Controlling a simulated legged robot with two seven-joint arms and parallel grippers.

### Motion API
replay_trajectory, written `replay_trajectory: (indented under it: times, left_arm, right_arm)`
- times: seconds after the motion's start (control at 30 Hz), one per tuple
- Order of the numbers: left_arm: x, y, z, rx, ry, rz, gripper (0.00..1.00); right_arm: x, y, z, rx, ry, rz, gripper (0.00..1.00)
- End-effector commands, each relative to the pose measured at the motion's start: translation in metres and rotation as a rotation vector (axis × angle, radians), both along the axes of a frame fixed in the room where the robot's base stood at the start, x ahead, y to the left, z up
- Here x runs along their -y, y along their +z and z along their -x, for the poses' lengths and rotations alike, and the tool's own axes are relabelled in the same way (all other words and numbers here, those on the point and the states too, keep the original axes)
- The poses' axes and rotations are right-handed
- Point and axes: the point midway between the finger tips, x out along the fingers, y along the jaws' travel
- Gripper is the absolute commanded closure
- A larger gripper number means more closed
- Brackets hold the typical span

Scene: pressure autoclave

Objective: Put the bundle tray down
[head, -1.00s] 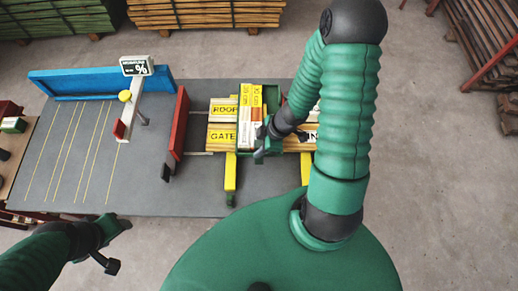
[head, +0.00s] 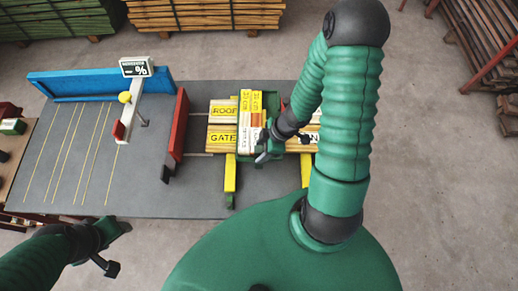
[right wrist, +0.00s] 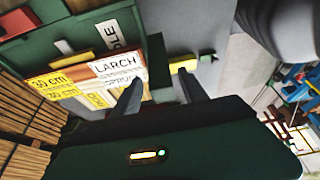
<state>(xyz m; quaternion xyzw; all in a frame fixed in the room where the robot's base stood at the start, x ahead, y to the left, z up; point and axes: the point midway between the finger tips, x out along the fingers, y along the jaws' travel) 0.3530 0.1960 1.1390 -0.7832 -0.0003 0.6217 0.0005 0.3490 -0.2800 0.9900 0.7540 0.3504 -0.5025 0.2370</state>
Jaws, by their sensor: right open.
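The dark green bundle tray (head: 271,102) lies over the labelled boards right of the middle of the bench in the head view. Its green wall (right wrist: 95,28) carries a label ending in "DLE" in the right wrist view. Contact with the tray is unclear. My left gripper (head: 113,246) is open and empty at the lower left.
Boards marked "ROOF" and "GATE" (head: 223,135) lie across yellow supports (head: 230,178). A red upright plate (head: 177,130) stands left of them. A blue fence (head: 100,83) and a sign post (head: 135,100) are farther left. The bench's left half (head: 80,160) is mostly clear.

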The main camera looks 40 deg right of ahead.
Motion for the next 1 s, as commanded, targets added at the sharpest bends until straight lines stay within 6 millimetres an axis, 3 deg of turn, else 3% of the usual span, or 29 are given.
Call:
replay_trajectory:
  times: [0.03, 0.2, 0.47, 0.57, 0.73, 0.87, 1.0]
  left_arm:
    - [0.000, 0.021, 0.000, 0.000, 0.000, 0.000, 0.46]
    - [0.000, 0.048, 0.000, 0.001, 0.000, 0.000, 0.46]
    - [0.000, 0.061, 0.000, 0.000, 0.000, 0.000, 0.46]
    - [0.000, 0.061, 0.000, 0.000, 0.000, 0.000, 0.46]
    - [0.000, 0.060, 0.000, 0.000, 0.000, 0.000, 0.46]
    - [0.000, 0.060, 0.000, 0.000, 0.000, 0.000, 0.46]
    - [0.000, 0.060, 0.000, 0.000, 0.000, 0.000, 0.46]
  right_arm:
    - [0.004, 0.023, 0.003, 0.001, 0.000, 0.004, 0.49]
    - [0.017, 0.064, 0.014, 0.001, 0.000, 0.002, 0.49]
    - [0.028, 0.092, 0.021, 0.002, -0.005, 0.006, 0.49]
    - [0.034, 0.099, 0.006, 0.021, -0.059, 0.057, 0.49]
    - [0.043, 0.136, -0.038, 0.073, -0.300, 0.216, 0.49]
    - [0.027, 0.169, -0.045, 0.062, -0.524, 0.260, 0.49]
    - [-0.017, 0.193, -0.030, -0.015, -0.725, 0.202, 0.49]
